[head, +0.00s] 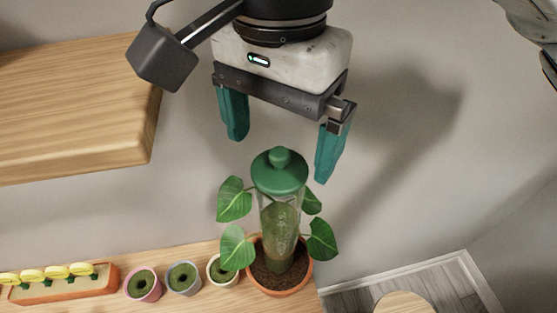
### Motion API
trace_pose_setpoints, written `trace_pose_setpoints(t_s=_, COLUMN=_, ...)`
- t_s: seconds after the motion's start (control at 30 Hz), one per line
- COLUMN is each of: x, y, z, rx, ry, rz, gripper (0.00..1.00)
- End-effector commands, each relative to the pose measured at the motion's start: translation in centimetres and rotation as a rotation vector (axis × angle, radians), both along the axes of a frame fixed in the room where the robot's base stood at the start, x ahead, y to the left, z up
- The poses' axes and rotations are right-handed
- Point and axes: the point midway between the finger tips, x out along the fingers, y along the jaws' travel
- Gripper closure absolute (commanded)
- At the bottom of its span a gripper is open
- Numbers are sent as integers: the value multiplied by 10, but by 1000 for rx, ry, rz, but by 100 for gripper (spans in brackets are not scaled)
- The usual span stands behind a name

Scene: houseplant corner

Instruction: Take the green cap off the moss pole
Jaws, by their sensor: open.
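The green cap (279,174), a round lid with a knob on top, sits on the upper end of the clear moss pole (281,225). The pole stands upright in a terracotta pot (291,288) of dark soil, with several heart-shaped green leaves (235,199) around it. My gripper (276,160) is open and empty, with teal fingers apart. In the head view its fingertips appear above and to either side of the cap, with no visible contact. The exact gap in depth between fingers and cap cannot be told.
A wooden shelf (75,105) juts in at the upper left. Small pots (183,278) and an orange planter with yellow-topped items (70,292) stand left of the terracotta pot on the wooden surface. A round wooden top (403,303) shows at lower right. The wall right of my gripper is bare.

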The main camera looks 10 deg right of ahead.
Motion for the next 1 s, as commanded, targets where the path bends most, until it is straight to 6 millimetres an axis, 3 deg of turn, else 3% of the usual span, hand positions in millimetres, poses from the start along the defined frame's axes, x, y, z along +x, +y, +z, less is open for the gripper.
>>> trace_pose_setpoints(t_s=0.2, x=-1, y=0, z=-25, rx=-1, ry=1, rz=-1, gripper=0)
trace_pose_setpoints(t_s=0.47, x=-1, y=0, z=-28, rx=-1, ry=-1, rz=-1, gripper=0)
trace_pose_setpoints(t_s=1.0, x=-1, y=0, z=-28, rx=-1, ry=-1, rz=-1, gripper=50)
